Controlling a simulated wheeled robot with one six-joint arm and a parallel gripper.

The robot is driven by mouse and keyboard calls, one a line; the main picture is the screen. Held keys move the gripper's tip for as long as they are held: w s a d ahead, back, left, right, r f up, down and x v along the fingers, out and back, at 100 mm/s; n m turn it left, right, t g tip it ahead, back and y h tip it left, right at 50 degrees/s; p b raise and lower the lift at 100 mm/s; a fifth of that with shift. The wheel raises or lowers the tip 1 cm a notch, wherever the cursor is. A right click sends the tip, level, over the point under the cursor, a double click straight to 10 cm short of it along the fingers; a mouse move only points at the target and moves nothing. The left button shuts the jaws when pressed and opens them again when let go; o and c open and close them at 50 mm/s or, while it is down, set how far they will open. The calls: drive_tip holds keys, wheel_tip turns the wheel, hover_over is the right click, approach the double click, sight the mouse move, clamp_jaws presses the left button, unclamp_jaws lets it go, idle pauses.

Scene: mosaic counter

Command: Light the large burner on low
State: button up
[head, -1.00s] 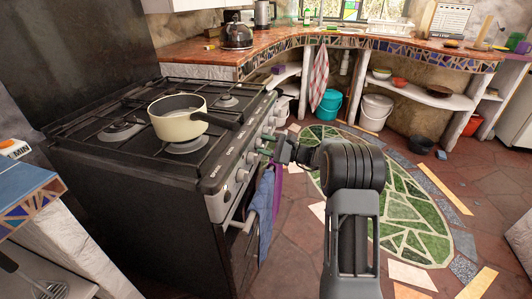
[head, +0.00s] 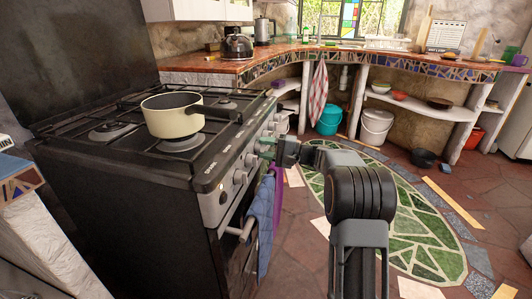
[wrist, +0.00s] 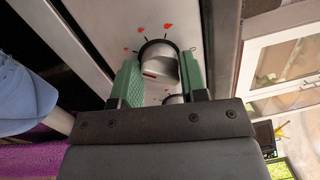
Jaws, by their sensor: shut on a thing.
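My gripper (head: 266,149) is at the front control panel of the stove (head: 110,195). The wrist view shows its green fingers (wrist: 160,80) on either side of a silver-grey knob (wrist: 157,58), shut on it. The knob has a short red line on its face, and red marks surround it on the panel. Several other knobs (head: 240,177) line the panel. Other burners, at the left (head: 110,132) and back (head: 226,104), are bare. I see no flame.
A blue cloth (head: 260,225) and a purple cloth (head: 279,195) hang at the oven front, below my gripper. A kettle (head: 238,45) stands on the curved counter (head: 205,66) behind. The floor over the green mosaic (head: 410,225) is clear.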

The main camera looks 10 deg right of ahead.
drive_tip(key=shift+s+f, duration=0.1)
drive_tip(key=shift+f, duration=0.1)
idle(0.4)
drive_tip(key=o, duration=0.9)
drive_tip(key=shift+r, duration=0.1)
drive_tip(key=p+v, duration=0.4)
drive_tip(key=v, duration=0.9)
drive_tip(key=shift+d, duration=0.4)
drive_tip(key=shift+s, duration=0.1)
clamp_jaws()
idle(0.5)
